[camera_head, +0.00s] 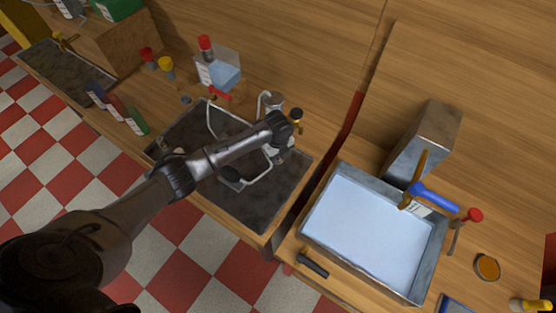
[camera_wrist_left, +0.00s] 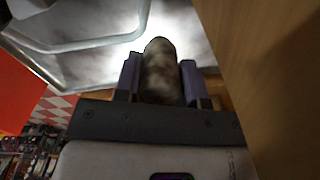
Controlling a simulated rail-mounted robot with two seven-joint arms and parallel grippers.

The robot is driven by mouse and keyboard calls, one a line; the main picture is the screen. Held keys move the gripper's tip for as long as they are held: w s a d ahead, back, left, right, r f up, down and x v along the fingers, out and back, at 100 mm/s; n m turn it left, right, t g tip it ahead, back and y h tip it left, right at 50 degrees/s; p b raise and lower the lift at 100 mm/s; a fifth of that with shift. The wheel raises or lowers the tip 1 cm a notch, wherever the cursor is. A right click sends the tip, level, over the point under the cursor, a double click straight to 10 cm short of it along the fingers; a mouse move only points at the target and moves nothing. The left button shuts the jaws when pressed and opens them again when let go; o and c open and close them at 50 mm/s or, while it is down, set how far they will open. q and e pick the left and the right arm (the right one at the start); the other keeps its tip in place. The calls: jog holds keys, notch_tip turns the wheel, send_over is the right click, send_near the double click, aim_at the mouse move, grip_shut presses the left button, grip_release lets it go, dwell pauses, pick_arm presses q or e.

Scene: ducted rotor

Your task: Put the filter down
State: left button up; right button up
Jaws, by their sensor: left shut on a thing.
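My left gripper (camera_wrist_left: 160,80) is shut on a mottled grey-brown, rounded cylinder, which I take to be the filter (camera_wrist_left: 158,66). In the left wrist view it stands between the two dark fingers, its lower end hidden by the gripper body. In the head view my left arm reaches from the lower left across the dark sink (camera_head: 245,200), and the wrist ends over the sink's back right side. There the filter cannot be made out clearly. My right gripper is not in view.
A metal basin with a pale blue inside (camera_head: 365,228) stands right of the sink. A metal box (camera_head: 424,142) stands behind it. A clear container (camera_head: 218,72), a red-capped bottle (camera_head: 206,48) and a small black-topped item (camera_head: 296,114) stand behind the sink.

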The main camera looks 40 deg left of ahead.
pick_arm(q)
notch_tip(320, 180, down, 4)
jog(key=shift+s+r, duration=0.1)
jog(key=shift+b, duration=0.3)
jog(key=o, duration=0.9)
